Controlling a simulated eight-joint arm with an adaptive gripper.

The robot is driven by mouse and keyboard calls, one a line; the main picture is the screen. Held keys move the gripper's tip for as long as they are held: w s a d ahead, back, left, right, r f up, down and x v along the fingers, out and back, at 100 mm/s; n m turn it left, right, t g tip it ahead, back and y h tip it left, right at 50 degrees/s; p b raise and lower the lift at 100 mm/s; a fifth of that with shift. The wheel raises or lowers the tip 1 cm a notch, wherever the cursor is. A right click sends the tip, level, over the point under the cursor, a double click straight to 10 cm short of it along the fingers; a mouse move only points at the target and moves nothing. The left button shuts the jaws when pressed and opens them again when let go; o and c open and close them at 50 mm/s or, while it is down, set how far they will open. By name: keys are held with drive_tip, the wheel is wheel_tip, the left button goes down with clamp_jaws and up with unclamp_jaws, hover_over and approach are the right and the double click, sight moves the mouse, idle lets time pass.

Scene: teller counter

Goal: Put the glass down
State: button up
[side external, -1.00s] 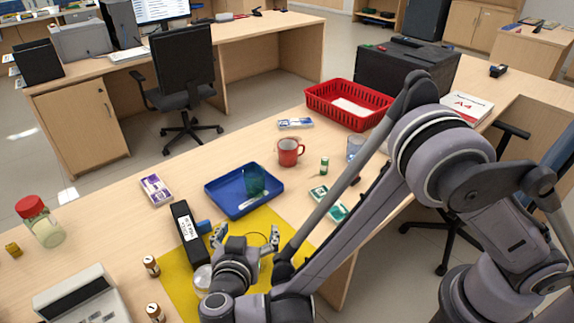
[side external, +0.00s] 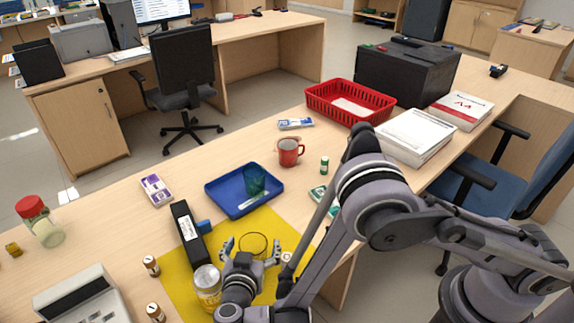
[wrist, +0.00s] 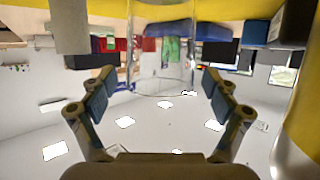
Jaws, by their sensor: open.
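A clear glass (wrist: 162,60) shows in the wrist view between the fingers of my gripper (wrist: 160,92), which are spread apart on both sides of it. That view is upside down, with the yellow mat (wrist: 225,9) at the top. In the side view a thin dark ring, seemingly the rim of the glass (side external: 253,234), shows over the mat (side external: 270,222) at my open gripper (side external: 252,250). The glass looks upright; its base is hard to see, and I see a gap beside each fingertip.
A blue tray (side external: 222,199) with a green glass (side external: 255,179) lies beyond the mat. A black box (side external: 189,232) and a jar (side external: 207,284) stand left of my gripper. A red mug (side external: 289,152) and red basket (side external: 322,108) are farther back.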

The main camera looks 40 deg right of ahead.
drive_tip(key=shift+w+d, duration=0.15)
clamp_jaws()
drive_tip(key=shift+r, duration=0.1)
